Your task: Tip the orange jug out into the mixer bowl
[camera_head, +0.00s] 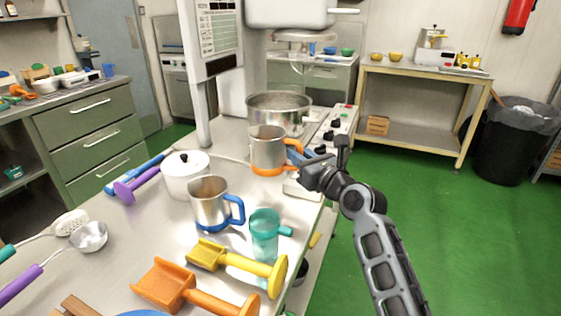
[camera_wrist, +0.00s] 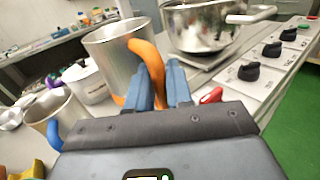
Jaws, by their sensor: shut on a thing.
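The orange jug (camera_head: 267,149), a steel jug with an orange handle and orange base, is upright in the middle of the head view. It also shows in the wrist view (camera_wrist: 112,58), in front of my fingers. My gripper (camera_head: 305,160) is shut on its orange handle, with the blue fingers (camera_wrist: 163,88) on either side of it. The mixer bowl (camera_head: 279,107), a wide steel bowl, stands just behind the jug; it also shows in the wrist view (camera_wrist: 205,24). The jug's contents are hidden. I cannot tell whether its base touches the table.
A white lidded pot (camera_head: 185,174), a blue-handled jug (camera_head: 209,203) and a teal jug (camera_head: 264,234) stand left and in front. Yellow (camera_head: 237,263) and orange scoops (camera_head: 166,284) lie nearer. A knobbed panel (camera_head: 328,135) is right of the bowl. The mixer column (camera_head: 193,75) rises behind.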

